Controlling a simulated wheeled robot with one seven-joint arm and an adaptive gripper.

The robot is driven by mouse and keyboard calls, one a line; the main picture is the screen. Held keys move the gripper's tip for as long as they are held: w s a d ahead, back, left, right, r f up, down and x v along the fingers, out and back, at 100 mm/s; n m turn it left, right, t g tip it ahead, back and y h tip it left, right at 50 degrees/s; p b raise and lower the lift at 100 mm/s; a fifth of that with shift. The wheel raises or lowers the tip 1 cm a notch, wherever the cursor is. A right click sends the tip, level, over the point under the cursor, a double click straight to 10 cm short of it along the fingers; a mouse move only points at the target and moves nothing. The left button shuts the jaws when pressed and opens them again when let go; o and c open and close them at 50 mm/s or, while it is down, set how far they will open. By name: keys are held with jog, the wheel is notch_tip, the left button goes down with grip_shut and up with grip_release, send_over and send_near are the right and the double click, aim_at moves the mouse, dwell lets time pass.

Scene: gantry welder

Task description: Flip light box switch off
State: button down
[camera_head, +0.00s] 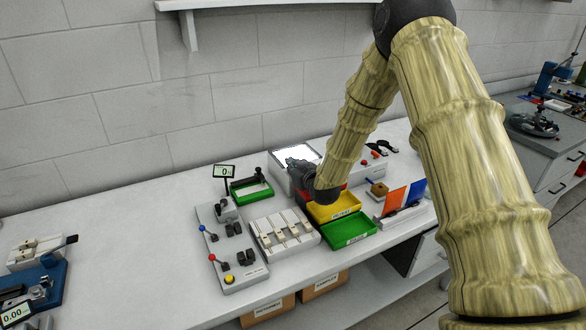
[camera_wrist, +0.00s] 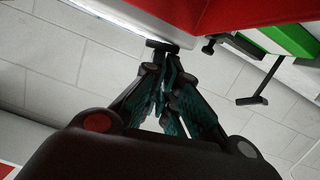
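The light box (camera_head: 284,156) stands against the back wall in the head view, and its top panel glows bright white. Its edge shows as a bright strip (camera_wrist: 132,15) at the top of the wrist view. My gripper (camera_head: 298,165) is at the box's front right, pointing toward it. In the wrist view my gripper's (camera_wrist: 164,66) teal-padded fingers come together at the tips, with nothing clearly held. A small dark bar (camera_wrist: 162,45) shows just beyond the tips; I cannot tell whether it is the switch. No switch is clearly visible in the head view, where my gripper covers part of the box.
A red tray (camera_wrist: 245,12) lies close by the fingers. Yellow (camera_head: 335,207) and green (camera_head: 349,231) trays stand in front of my arm. A green frame with a black handle (camera_head: 251,188) stands left of the box, near a lever panel (camera_head: 232,245). The table's left middle is clear.

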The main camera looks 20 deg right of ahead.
jog(key=shift+d+f, duration=0.1)
jog(key=shift+f, duration=0.05)
jog(key=r, duration=0.1)
jog(key=r+p, duration=0.1)
jog(key=r, duration=0.1)
jog(key=r+p, duration=0.1)
jog(key=shift+a+r, duration=0.35)
jog(key=shift+a, duration=0.05)
jog(key=a+b+v, duration=0.1)
jog(key=b+v, duration=0.2)
jog(key=v, duration=0.6)
jog(key=shift+s+d, duration=0.5)
